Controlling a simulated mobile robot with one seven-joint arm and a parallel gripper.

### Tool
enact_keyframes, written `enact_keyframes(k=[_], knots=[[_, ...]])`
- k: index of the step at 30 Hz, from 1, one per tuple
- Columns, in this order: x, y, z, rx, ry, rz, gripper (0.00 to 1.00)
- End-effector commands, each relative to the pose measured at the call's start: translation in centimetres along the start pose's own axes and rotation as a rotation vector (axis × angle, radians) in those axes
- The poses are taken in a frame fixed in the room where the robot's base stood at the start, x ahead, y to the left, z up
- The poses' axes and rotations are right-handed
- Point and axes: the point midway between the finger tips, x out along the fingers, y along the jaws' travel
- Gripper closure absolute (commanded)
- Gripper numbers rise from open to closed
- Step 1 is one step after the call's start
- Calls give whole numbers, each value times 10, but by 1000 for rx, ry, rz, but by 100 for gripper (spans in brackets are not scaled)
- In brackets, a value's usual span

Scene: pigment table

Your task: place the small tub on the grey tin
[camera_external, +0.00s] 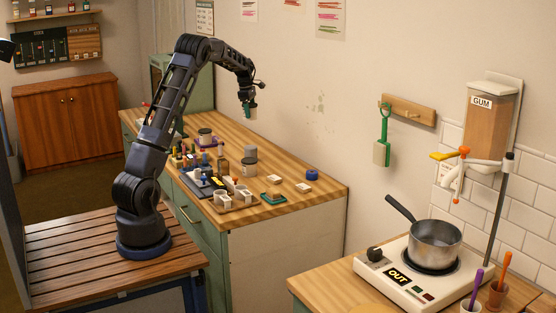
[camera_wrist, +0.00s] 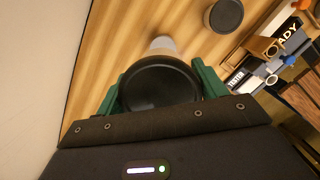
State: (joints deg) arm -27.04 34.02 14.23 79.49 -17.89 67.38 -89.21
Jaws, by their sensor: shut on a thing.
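My gripper (camera_external: 247,112) is raised above the back part of the wooden table in the external view. In the wrist view its green fingers (camera_wrist: 160,90) are shut on the small tub (camera_wrist: 158,80), whose round black top faces the camera. The grey tin (camera_external: 249,168) stands upright on the table, lower than my gripper and apart from it. Another grey cylinder (camera_external: 250,152) shows close behind it; I cannot tell if they touch. In the wrist view a pale round thing (camera_wrist: 163,44) is partly hidden behind the held tub.
A dark-topped round container (camera_wrist: 225,15) stands ahead and right in the wrist view. A green dish (camera_external: 272,198) and a blue round thing (camera_external: 312,173) lie to the right. The wall borders the table's back.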

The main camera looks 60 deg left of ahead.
Motion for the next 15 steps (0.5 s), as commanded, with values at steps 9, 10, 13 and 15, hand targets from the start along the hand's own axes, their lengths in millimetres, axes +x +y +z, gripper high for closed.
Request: enact_keyframes(k=[9,10,13,15], knots=[[68,0,-10,-1,0,-1,59],[73,0,-11,0,0,0,59],[86,0,-13,0,0,-1,59],[92,0,-13,1,0,0,59]])
